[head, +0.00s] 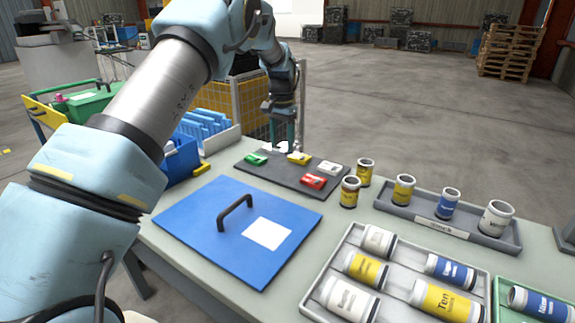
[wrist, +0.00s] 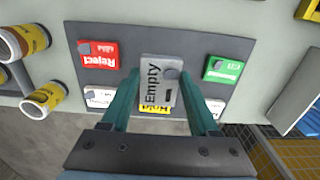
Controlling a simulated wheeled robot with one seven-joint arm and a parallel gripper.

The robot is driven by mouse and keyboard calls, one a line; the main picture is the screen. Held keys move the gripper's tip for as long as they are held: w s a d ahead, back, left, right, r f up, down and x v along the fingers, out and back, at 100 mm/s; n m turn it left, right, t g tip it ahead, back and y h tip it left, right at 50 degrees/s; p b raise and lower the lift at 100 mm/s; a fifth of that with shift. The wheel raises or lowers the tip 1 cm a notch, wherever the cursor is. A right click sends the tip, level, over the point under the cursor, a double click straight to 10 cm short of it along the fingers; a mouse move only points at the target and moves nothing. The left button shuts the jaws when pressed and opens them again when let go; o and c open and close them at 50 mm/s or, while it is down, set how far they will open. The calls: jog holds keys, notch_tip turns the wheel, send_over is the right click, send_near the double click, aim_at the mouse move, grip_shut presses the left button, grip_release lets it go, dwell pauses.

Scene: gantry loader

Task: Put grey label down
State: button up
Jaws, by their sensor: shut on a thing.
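A grey label (wrist: 152,92) reading "Empty" is between the fingers of my gripper (wrist: 160,84) in the wrist view. The gripper is shut on it, over the dark mat (wrist: 180,42). The label covers most of a yellow label (wrist: 154,110). I cannot tell whether it touches the mat. In the head view my gripper (head: 283,138) points down at the far side of the mat (head: 272,171); the grey label cannot be made out there.
A red label (wrist: 98,55), a green label (wrist: 222,69) and two white labels lie on the mat. A blue board (head: 195,232) with a handle is in front. Yellow-labelled cans (head: 350,191) stand at right, beside trays of cans (head: 455,236). Blue bins (head: 205,130) stand left.

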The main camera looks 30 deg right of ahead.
aim_at(282, 174)
jog(key=shift+f+p, duration=0.95)
jog(key=shift+f, duration=2.95)
jog(key=shift+a, duration=0.1)
jog(key=o, duration=1.3)
jog(key=shift+f, duration=0.1)
jog(key=shift+o, duration=0.2)
notch_tip(282, 174, up, 12)
jog(key=b, duration=0.3)
